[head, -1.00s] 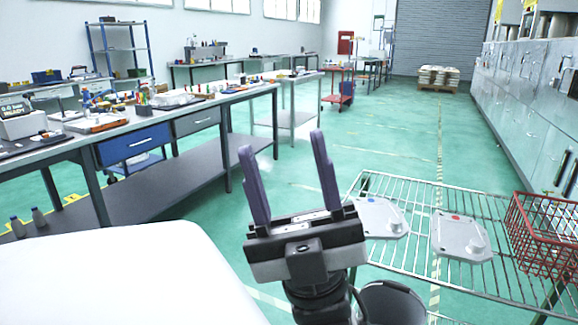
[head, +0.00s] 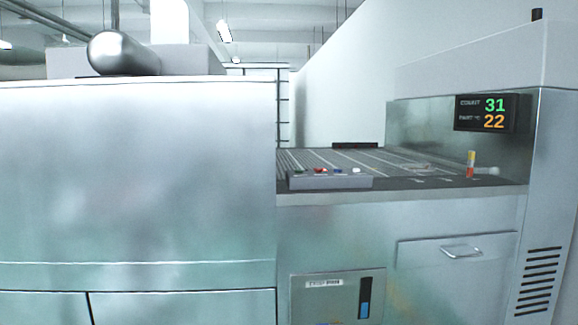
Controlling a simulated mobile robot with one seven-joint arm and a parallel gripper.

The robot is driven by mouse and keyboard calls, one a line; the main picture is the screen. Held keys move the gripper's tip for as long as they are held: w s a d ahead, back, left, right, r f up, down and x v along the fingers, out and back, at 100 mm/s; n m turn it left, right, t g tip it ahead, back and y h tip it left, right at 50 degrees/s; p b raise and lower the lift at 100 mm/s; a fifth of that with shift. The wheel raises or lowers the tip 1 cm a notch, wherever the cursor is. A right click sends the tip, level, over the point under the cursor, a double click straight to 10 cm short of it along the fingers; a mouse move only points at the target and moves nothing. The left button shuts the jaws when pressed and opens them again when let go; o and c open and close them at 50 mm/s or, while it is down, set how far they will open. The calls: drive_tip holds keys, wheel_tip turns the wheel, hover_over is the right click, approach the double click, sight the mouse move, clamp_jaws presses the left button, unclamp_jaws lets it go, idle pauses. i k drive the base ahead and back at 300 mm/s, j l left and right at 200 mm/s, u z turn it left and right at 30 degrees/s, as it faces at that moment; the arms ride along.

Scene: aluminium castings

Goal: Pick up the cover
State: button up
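No cover can be made out for certain in the head view. A faint, flat, pale shape (head: 412,166) lies on the machine's slatted bed (head: 350,158), too indistinct to tell what it is. My gripper is not in view, so its state and anything it holds are hidden.
A large metal cabinet (head: 135,180) fills the left. Right of it stands a machine with a button box (head: 330,180), a display (head: 487,113) reading 31 and 22, a small red-and-yellow post (head: 471,165) and a handled drawer panel (head: 458,250). No floor shows.

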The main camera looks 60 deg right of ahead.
sight(413, 167)
drive_tip(key=z, duration=2.6)
